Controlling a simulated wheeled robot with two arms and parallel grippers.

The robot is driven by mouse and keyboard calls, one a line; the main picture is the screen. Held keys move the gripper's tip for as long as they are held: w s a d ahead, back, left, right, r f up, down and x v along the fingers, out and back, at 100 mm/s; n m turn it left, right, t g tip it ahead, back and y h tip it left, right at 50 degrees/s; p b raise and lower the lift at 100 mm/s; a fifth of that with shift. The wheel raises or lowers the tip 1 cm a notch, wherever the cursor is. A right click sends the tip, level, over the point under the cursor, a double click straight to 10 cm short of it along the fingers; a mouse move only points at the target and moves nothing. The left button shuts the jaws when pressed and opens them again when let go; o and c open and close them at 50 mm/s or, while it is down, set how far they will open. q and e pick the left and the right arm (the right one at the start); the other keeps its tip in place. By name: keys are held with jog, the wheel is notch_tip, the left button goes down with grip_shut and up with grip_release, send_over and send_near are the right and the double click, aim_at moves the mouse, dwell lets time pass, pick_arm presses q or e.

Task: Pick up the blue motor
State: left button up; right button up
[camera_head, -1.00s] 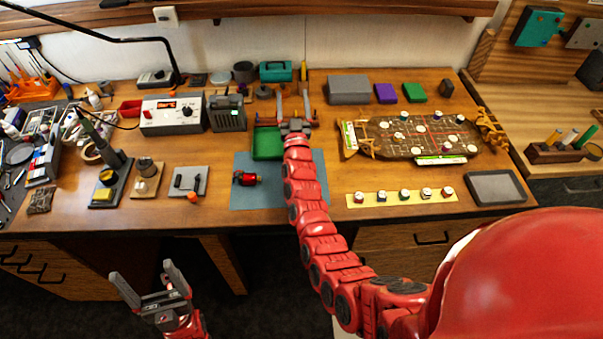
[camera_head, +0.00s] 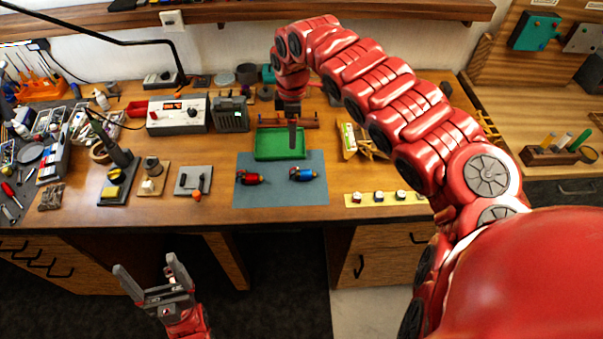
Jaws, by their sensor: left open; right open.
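The blue motor (camera_head: 303,174) lies on the blue-grey mat (camera_head: 280,194), to the right of a red motor (camera_head: 250,178). A green tray (camera_head: 279,144) sits just behind the mat. My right gripper (camera_head: 292,136) hangs pointing down over the tray, behind and above the blue motor, apart from it. It is open and empty, seen nearly edge-on. My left gripper (camera_head: 150,276) is open and empty, low in front of the bench and far from the motors.
A yellow strip with several small items (camera_head: 379,199) lies to the right. My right arm hides much of the bench's right side.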

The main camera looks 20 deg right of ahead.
jog(key=s, duration=0.1)
send_over(299, 171)
jog(key=f, duration=0.7)
jog(key=a+f, duration=0.1)
jog(key=f, duration=0.2)
jog(key=shift+f, duration=0.15)
jog(key=shift+w+f, duration=0.1)
jog(key=shift+f, duration=0.3)
jog(key=shift+d+f+p, duration=0.1)
jog(key=shift+f+p, duration=0.25)
jog(key=shift+f, duration=0.15)
jog(key=shift+f+p, duration=0.25)
jog(key=shift+p, duration=0.1)
jog(key=f, duration=0.1)
jog(key=f+p, duration=0.2)
jog(key=shift+d+f, duration=0.25)
jog(key=shift+f, duration=0.15)
jog(key=shift+d+f, duration=0.1)
jog(key=shift+f, duration=0.35)
